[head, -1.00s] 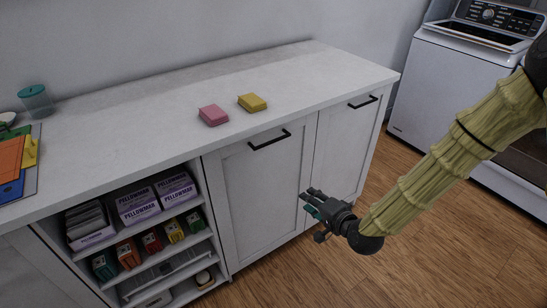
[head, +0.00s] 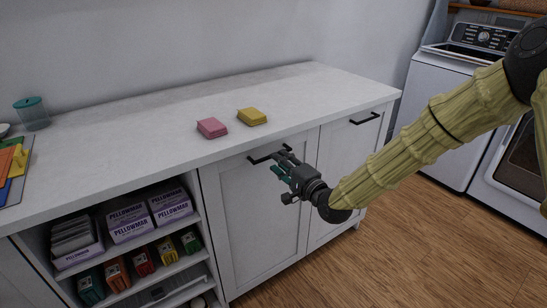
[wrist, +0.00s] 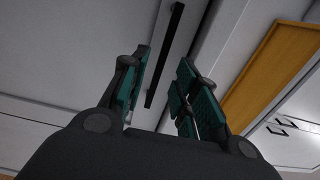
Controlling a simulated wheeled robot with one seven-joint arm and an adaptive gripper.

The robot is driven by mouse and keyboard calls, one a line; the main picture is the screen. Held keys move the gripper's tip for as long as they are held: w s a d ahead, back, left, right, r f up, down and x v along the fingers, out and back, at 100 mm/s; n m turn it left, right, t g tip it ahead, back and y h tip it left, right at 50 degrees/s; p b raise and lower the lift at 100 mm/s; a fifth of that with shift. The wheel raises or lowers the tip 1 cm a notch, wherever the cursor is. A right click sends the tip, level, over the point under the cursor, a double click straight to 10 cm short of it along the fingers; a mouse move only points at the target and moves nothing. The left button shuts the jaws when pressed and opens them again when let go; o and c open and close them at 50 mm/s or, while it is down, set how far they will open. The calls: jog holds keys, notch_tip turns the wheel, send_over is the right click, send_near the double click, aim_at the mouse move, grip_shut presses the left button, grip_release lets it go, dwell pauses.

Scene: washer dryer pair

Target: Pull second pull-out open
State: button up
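Two white pull-out fronts sit side by side under the white counter. The left pull-out (head: 245,215) has a black bar handle (head: 262,157) near its top edge. The right pull-out (head: 345,160) has its own black handle (head: 364,119). Both look closed. My gripper (head: 280,162) is in front of the left pull-out's upper right, close to its handle and covering part of it. In the wrist view a black handle (wrist: 164,55) lies beyond the gap between my fingertips (wrist: 165,75). The fingers are spread apart, with nothing between them.
Open shelves with purple-and-white boxes (head: 128,222) are left of the pull-outs. A pink block (head: 211,128) and a yellow block (head: 251,117) lie on the counter (head: 130,130). A white washer (head: 437,110) stands to the right. The wooden floor in front is clear.

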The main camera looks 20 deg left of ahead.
jog(key=shift+x, duration=2.35)
jog(key=shift+c, duration=0.3)
grip_shut()
jog(key=shift+d, duration=0.1)
